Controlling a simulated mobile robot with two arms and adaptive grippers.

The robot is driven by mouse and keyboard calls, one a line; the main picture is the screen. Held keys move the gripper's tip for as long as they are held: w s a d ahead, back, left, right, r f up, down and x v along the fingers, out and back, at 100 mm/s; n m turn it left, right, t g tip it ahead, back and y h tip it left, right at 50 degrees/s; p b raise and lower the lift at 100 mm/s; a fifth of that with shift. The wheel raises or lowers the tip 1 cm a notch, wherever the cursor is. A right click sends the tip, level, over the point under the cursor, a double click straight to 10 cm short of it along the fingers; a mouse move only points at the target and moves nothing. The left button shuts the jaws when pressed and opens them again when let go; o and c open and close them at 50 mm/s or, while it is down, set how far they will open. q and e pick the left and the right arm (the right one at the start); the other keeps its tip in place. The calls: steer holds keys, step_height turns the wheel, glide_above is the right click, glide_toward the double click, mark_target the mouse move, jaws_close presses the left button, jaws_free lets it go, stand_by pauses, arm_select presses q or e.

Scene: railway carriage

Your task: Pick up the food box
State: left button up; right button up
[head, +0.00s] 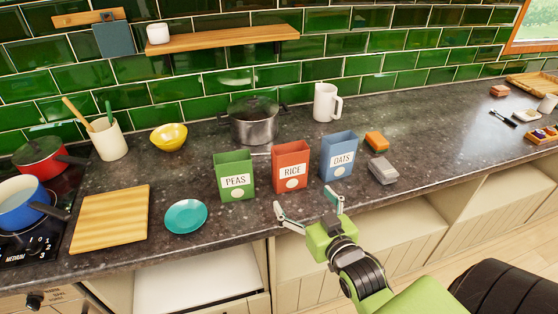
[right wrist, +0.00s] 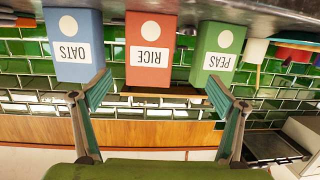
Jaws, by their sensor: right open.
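Three food boxes stand upright in a row on the dark counter: a green PEAS box (head: 236,178), a red RICE box (head: 291,168) and a blue OATS box (head: 338,157). My right gripper (head: 308,207) is open and empty, in front of the RICE box and apart from it. In the right wrist view the picture is upside down. There the RICE box (right wrist: 150,52) shows between the fingers, with the OATS box (right wrist: 73,45) and PEAS box (right wrist: 215,52) to either side. My left gripper is not in view.
A teal plate (head: 186,216) and a cutting board (head: 110,218) lie left of the boxes. A steel pot (head: 254,123) and white pitcher (head: 326,103) stand behind. An orange block (head: 376,141) and grey block (head: 383,169) sit right.

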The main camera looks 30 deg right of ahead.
mark_target(293, 158)
steer(key=w+d+r, duration=0.1)
steer(key=w, duration=0.2)
steer(key=w+d+r+t+p, duration=0.1)
steer(key=w+d, duration=0.1)
steer(key=w, duration=0.1)
steer(key=w+d+r+t+h+p, duration=0.1)
steer(key=w, duration=0.2)
steer(key=shift+d+r+m, duration=0.15)
steer(key=shift+r+m, duration=0.2)
steer(key=shift+m, duration=0.05)
steer(key=x, duration=0.1)
steer(key=p+x, duration=0.1)
steer(key=x, duration=0.1)
steer(key=p+x, duration=0.1)
steer(key=shift+w+a, duration=0.3)
steer(key=shift+w+d, duration=0.1)
steer(key=shift+w, duration=0.25)
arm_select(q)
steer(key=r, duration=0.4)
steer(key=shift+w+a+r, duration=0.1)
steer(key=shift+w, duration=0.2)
arm_select(e)
steer(key=shift+f, duration=0.1)
steer(key=shift+s, duration=0.1)
steer(key=c, duration=1.7)
